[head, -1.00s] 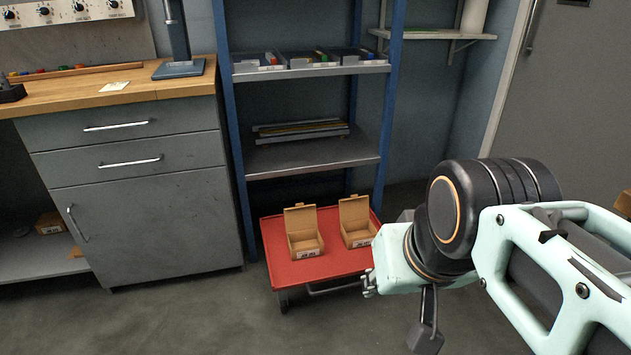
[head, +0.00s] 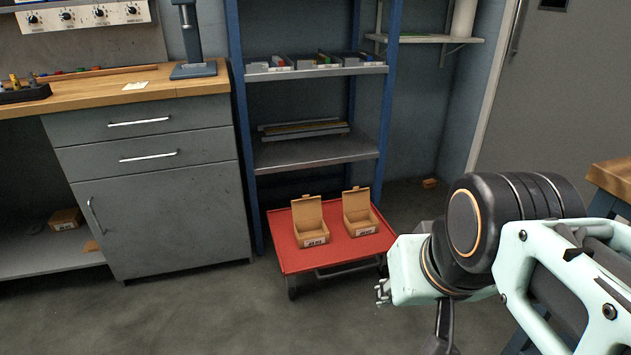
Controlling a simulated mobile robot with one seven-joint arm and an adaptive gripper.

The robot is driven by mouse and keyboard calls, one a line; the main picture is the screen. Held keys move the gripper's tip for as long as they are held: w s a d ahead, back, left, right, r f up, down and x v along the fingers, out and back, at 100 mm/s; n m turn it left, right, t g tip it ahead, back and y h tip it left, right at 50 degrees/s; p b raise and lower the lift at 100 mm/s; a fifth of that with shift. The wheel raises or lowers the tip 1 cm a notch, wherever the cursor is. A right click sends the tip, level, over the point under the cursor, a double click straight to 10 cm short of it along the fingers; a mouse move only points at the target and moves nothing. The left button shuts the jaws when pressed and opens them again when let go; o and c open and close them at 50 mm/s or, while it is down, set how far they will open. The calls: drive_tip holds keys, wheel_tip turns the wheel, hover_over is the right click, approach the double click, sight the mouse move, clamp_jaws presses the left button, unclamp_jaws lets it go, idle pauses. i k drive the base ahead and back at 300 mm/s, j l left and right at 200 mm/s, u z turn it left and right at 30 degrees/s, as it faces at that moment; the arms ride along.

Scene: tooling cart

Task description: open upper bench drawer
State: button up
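The grey bench cabinet has an upper drawer (head: 138,122) just under the wooden worktop. It looks shut, its front flush with the cabinet, and its bar handle (head: 138,122) is bare. A lower drawer (head: 148,156) with a similar handle is below it and also shut. My arm reaches in from the right, well apart from the cabinet, with the red cart between them. A dark part, seemingly of my gripper (head: 441,332), hangs below the arm's pale end near the bottom edge. Its fingers cannot be made out.
A red cart (head: 290,258) with two open cardboard boxes stands in front of a blue shelf rack (head: 318,152). The cabinet door (head: 165,220) is shut. Grey floor is clear before the cabinet. A wooden-topped table (head: 612,176) is at the right edge.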

sight(131, 120)
drive_tip(key=u, duration=1.3)
